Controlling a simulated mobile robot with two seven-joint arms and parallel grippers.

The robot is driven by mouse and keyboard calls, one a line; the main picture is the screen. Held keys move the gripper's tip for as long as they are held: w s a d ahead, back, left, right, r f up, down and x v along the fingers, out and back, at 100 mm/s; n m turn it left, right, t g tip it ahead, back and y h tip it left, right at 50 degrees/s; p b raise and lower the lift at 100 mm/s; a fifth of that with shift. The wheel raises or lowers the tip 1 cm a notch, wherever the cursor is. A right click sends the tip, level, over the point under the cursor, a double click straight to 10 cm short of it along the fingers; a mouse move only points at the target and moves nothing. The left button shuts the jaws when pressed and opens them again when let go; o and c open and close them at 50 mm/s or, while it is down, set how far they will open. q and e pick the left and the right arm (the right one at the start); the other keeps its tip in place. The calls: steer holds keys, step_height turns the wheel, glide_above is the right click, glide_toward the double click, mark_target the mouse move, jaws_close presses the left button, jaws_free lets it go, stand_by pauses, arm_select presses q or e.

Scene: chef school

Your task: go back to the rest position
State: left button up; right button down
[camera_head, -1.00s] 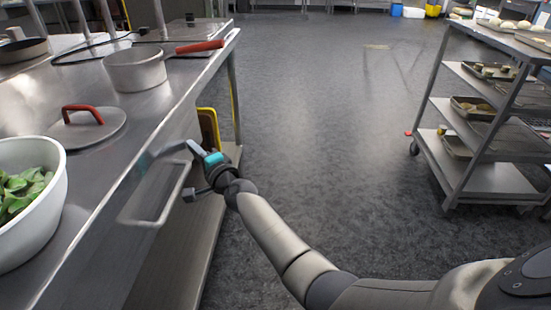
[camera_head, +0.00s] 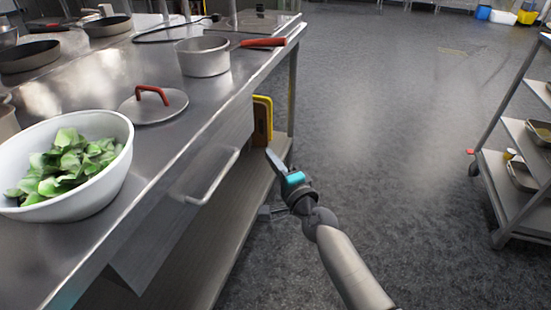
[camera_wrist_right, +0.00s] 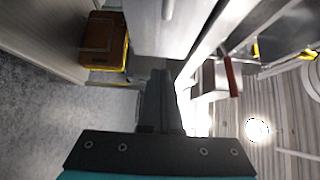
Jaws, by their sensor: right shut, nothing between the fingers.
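My right gripper (camera_head: 274,162) is in the head view, right of the metal counter's front edge and below the level of its top. Its fingers are shut and empty, and its teal band shows behind them. The forearm comes up from the bottom of the picture over the grey floor. The drawer handle (camera_head: 213,180) on the counter's front is left of the gripper, with a gap in the picture. The shut fingers (camera_wrist_right: 161,98) also show in the right wrist view. My left gripper cannot be made out in these frames.
The counter (camera_head: 165,135) carries a white bowl of green leaves (camera_head: 105,197), a lid with a red handle (camera_head: 172,107) and a pot (camera_head: 203,62). A yellow-edged object (camera_head: 262,120) is by the counter's side. A shelf cart (camera_head: 520,190) stands right. Floor between is clear.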

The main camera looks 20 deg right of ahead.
steer(key=s+d+f+n+g+h+p, duration=0.15)
steer(key=s+f+n+g, duration=0.25)
steer(key=s+f, duration=0.6)
steer(key=s+d+f+n+g+p, duration=0.2)
steer(key=s+f+n+g+p, duration=0.25)
steer(key=f, duration=1.05)
arm_select(q)
steer(key=s+a+f+p, duration=0.1)
steer(key=s+a+f, duration=0.6)
steer(key=s, duration=0.3)
steer(key=shift+s+a+f+y+p, duration=0.15)
steer(key=shift+s+f+y+p, duration=0.15)
steer(key=shift+f+y, duration=0.1)
arm_select(e)
steer(key=s+d+f+n+g, duration=0.2)
steer(key=s+f+n, duration=0.1)
steer(key=s, duration=0.7)
steer(key=s+d+f+n+g+h, duration=0.1)
steer(key=s+f, duration=0.4)
steer(key=s, duration=0.6)
steer(key=s+d+f+n+g+h, duration=0.1)
steer(key=s+d+f+n+g, duration=0.2)
steer(key=s, duration=0.7)
steer(key=f+n+g, duration=0.1)
steer(key=n, duration=0.1)
steer(key=shift+s+f+n, duration=0.15)
steer(key=shift+s+n, duration=0.1)
steer(key=shift+n, duration=0.1)
